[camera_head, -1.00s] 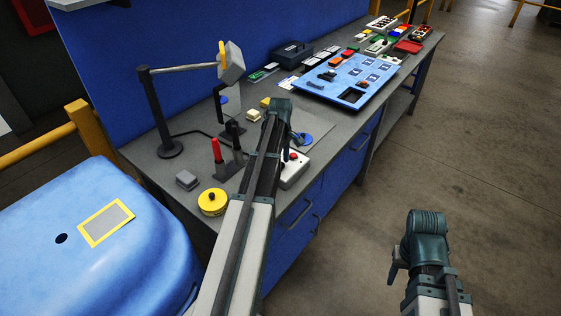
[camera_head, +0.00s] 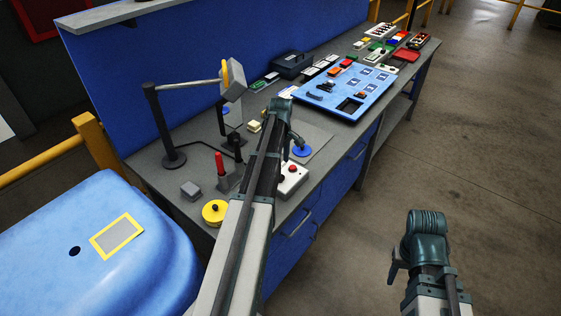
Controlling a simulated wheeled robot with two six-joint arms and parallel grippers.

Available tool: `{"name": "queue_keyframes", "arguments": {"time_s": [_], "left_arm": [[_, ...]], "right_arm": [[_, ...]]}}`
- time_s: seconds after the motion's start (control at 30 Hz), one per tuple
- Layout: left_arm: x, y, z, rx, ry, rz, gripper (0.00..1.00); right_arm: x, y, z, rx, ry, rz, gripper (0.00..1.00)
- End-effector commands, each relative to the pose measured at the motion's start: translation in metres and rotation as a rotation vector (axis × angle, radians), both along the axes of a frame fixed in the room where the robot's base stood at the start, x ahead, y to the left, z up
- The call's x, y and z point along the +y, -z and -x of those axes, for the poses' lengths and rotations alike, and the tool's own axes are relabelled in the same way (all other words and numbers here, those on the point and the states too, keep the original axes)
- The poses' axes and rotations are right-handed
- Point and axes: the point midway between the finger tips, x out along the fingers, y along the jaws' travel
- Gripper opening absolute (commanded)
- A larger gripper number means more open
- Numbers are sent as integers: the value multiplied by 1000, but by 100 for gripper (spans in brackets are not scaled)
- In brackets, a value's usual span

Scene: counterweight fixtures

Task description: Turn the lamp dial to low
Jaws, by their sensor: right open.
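The desk lamp (camera_head: 163,125) stands at the near left of the bench, with a dark post, a grey arm and a grey head with a yellow edge. A round yellow piece with a black knob (camera_head: 214,212) sits at the bench's near edge; it may be the dial, but its setting cannot be read. My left arm reaches over the bench to the right of it. My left gripper (camera_head: 297,140) hangs near a blue disc, apart from the knob, its jaws unclear. My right gripper (camera_head: 395,268) is open and empty over the floor, right of the bench.
A red-handled item (camera_head: 219,163), a grey block (camera_head: 190,189) and a box with a red button (camera_head: 292,175) surround my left arm. A blue board (camera_head: 330,108) lies farther back. A blue rounded cover (camera_head: 70,260) and yellow rail (camera_head: 45,161) stand left. The floor at right is clear.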

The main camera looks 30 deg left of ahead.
Motion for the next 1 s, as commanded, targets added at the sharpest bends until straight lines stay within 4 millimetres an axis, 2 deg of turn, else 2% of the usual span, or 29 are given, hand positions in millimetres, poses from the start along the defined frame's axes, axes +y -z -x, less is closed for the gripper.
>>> {"name": "queue_keyframes", "arguments": {"time_s": [0.03, 0.4, 0.57, 1.0], "left_arm": [[0, -16, 0, 0, 0, 0, 71], [0, -67, 0, 0, 0, 0, 71], [0, -73, 0, 0, 0, 0, 71], [0, -72, 0, 0, 0, 0, 71]], "right_arm": [[0, -16, 0, 0, 1, 0, 50], [0, -67, 0, -1, 12, -2, 50], [0, -73, 0, -1, 14, -2, 50], [0, -72, 0, -1, 15, -2, 50]]}}
